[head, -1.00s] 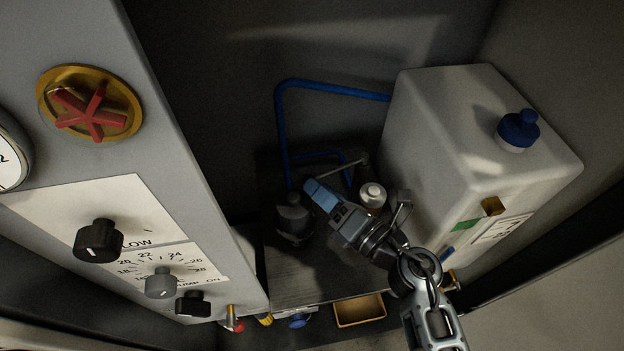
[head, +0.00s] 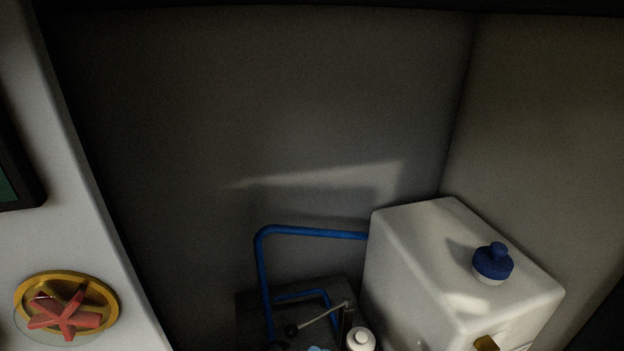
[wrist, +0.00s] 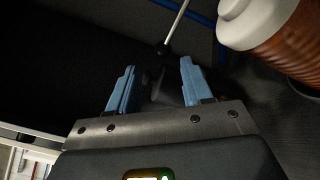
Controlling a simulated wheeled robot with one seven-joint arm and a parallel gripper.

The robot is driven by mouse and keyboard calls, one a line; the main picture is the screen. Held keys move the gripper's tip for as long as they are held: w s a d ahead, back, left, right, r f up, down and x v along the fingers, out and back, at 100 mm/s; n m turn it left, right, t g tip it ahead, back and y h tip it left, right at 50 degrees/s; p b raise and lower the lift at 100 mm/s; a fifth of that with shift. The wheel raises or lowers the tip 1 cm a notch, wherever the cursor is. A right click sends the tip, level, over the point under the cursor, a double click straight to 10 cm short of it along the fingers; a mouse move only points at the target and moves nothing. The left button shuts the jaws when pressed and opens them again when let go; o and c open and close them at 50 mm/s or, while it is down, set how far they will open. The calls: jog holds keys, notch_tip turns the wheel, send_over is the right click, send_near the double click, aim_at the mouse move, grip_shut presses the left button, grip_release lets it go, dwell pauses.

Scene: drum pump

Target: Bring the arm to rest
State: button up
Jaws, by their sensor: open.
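My gripper (wrist: 153,88) is open, its two blue fingers apart with nothing held between them in the wrist view. A thin lever with a dark knob (wrist: 164,48) shows just beyond the fingertips; I cannot tell the exact gap. In the head view my arm is almost wholly out of the picture; only a small light-blue bit shows at the bottom edge. The lever (head: 325,316) is in the head view at the bottom, with its dark knob at the left end.
A white tank (head: 420,260) with a blue cap (head: 492,263) stands at the right. A blue pipe (head: 310,233) runs to it. A red star-shaped handwheel (head: 66,318) is on the left panel. A brown ribbed cylinder with a white top (wrist: 285,40) is close to the gripper's right.

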jog(key=s+d+r+m+h+p, duration=0.2)
jog(key=s+d+r+m+h, duration=0.2)
jog(key=s+m, duration=0.7)
jog(key=s+d+r+m+t+h+p, duration=0.1)
jog(key=s+d+r+m+h, duration=0.3)
jog(key=s+d+r+m, duration=0.4)
jog(key=s+d+r+m+t+h+p, duration=0.1)
jog(key=s+d+r+m+h+p, duration=0.3)
jog(key=s+m, duration=1)
notch_tip(320, 180, up, 2)
jog(key=shift+d+r+h, duration=0.1)
jog(key=shift+d+h, duration=0.3)
jog(key=shift+d, duration=0.85)
